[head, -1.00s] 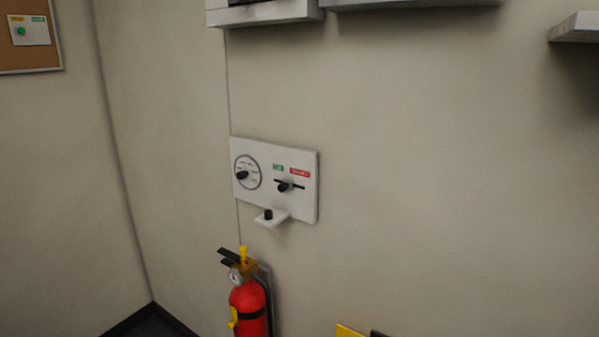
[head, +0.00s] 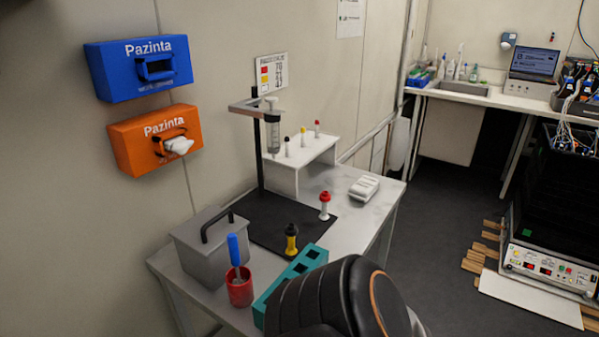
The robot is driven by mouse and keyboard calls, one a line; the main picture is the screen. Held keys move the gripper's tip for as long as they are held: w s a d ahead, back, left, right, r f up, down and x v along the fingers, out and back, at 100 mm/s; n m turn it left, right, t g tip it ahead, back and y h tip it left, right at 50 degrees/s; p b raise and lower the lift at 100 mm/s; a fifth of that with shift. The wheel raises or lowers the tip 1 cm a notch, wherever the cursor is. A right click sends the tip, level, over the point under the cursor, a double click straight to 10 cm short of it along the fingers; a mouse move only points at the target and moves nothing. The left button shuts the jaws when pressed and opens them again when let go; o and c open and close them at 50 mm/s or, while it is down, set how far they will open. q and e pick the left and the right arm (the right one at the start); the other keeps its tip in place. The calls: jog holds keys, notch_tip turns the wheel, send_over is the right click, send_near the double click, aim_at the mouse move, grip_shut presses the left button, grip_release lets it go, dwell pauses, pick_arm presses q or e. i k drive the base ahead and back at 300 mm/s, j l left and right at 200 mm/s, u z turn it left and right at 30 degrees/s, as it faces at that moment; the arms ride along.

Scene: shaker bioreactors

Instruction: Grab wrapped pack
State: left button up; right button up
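A small white pack (head: 364,188), which looks like the wrapped pack, lies on the right part of the grey table (head: 349,237), near its right edge. It looks flat and light, with grey marks on top; its wrapping is too small to make out. Neither gripper shows in the head view. A black rounded part of my own arm with an orange ring covers the bottom middle and hides the table's front.
A black mat (head: 262,225) bears red-and-white and yellow-and-black pieces. A white riser (head: 307,158), a stand with a clear tube (head: 272,130), a grey lidded box (head: 202,250), a red cup (head: 239,290) and a teal rack (head: 290,280) crowd the table.

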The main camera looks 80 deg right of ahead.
aim_at(365, 186)
jog(key=z, duration=3)
jog(key=l+u, duration=0.15)
jog(key=u, duration=0.8)
jog(key=l+u, duration=0.9)
jog(key=l, duration=0.35)
jog(key=k+l+u, duration=0.2)
jog(key=l, duration=0.3)
jog(key=i, duration=0.1)
